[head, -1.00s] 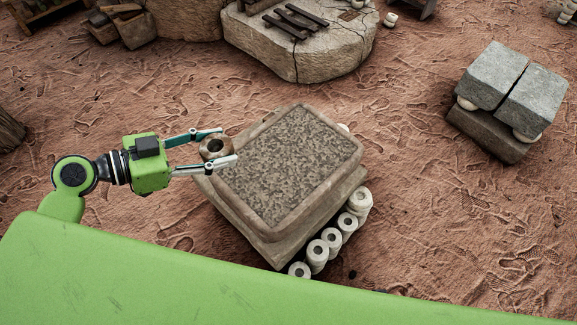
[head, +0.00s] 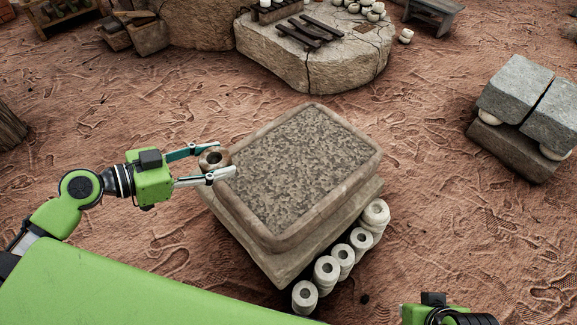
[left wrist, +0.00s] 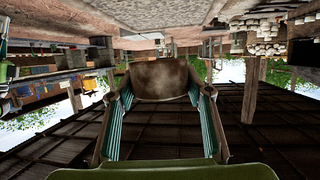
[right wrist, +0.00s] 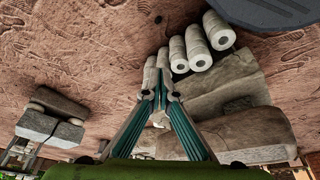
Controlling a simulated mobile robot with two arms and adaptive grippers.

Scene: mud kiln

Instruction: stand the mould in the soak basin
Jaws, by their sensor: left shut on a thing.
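In the left wrist view the mould (left wrist: 160,80) spans between both fingertips. The soak basin (head: 268,238) is a squarish stone trough with a speckled grey-brown inside. My right gripper shows in the right wrist view (right wrist: 157,97) with its fingertips together and nothing seen between them.
Grey stone blocks (head: 513,87) rest on a base at the right. A broad rock slab (head: 310,65) bearing dark bars stands behind.

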